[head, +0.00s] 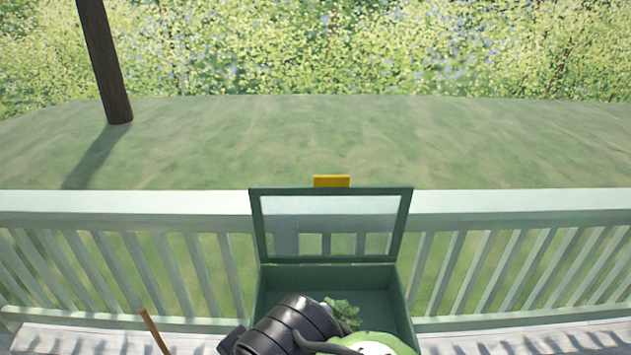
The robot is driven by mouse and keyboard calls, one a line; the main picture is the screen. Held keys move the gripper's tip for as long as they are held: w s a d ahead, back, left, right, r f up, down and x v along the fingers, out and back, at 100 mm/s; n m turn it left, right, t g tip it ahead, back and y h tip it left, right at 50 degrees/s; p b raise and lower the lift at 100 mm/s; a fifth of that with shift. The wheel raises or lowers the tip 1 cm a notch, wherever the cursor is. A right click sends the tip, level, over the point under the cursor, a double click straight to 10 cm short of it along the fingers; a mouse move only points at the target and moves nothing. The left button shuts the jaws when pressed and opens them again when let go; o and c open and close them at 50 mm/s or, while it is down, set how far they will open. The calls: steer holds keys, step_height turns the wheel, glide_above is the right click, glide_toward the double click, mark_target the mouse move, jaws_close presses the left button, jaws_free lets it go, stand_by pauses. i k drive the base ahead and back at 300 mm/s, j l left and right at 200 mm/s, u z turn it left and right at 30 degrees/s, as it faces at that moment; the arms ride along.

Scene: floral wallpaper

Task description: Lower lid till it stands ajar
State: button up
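A green box (262,300) stands at the bottom middle of the head view. Its lid (408,215) is a green frame around a clear pane, raised steeply and standing open at the box's far side. A yellow tab (331,181) sits on the lid's top edge. A leafy green plant (343,310) shows inside the box. My dark arm covers the near left part of the box. I cannot make out my gripper's fingers, and nothing is seen touching the lid.
A pale green railing (130,205) runs across behind the box, with lawn and a dark post (104,60) beyond. A thin brown stick (154,331) stands at the lower left. Pale floorboards (90,340) lie at both sides. Something green and white at the bottom edge is cut off.

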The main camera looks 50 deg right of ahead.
mark_target(333, 185)
steer(key=z, duration=1.55)
